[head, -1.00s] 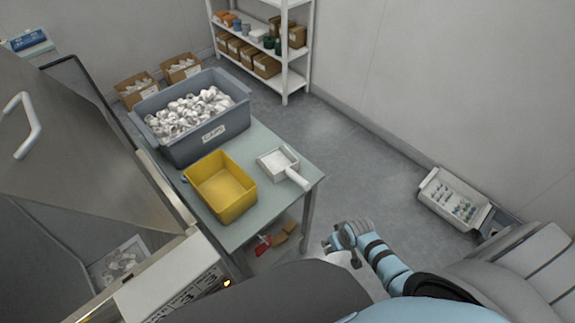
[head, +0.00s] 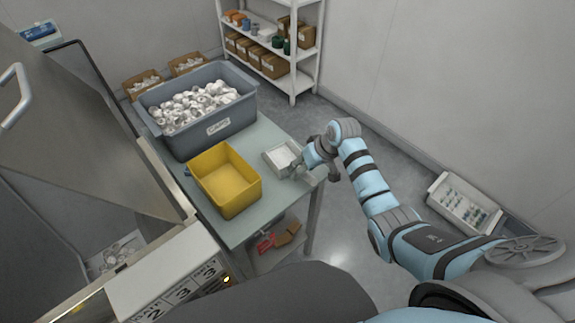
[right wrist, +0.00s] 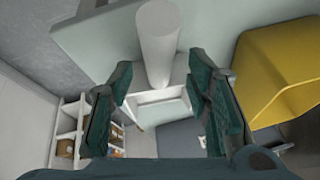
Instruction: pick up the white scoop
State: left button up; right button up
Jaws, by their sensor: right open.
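The white scoop (head: 279,156) lies on the table, right of the yellow bin. Its square pan faces the grey tub, and its handle points toward the table's right corner, mostly hidden by my gripper. My right gripper (head: 301,169) is at the handle, reaching in from the right. In the right wrist view, the thick white handle (right wrist: 157,42) runs between the lines of the two dark green fingers (right wrist: 160,90), which stand apart with a gap on each side. The scoop's pan (right wrist: 162,105) shows beyond it. My left gripper is not in view.
The yellow bin (head: 228,196) stands left of the scoop on the table (head: 240,228). A grey tub (head: 216,143) full of white caps stands behind. A shelf (head: 296,84) is at the back. A white tray (head: 452,214) with small parts is on the right. The floor between is clear.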

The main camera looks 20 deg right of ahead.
jog(key=x, duration=0.3)
jog(key=shift+f+b, duration=0.15)
jog(key=shift+b, duration=0.2)
grip_shut()
jog(key=shift+r, duration=0.25)
notch_tip(320, 180, up, 20)
jog(key=p, duration=0.4)
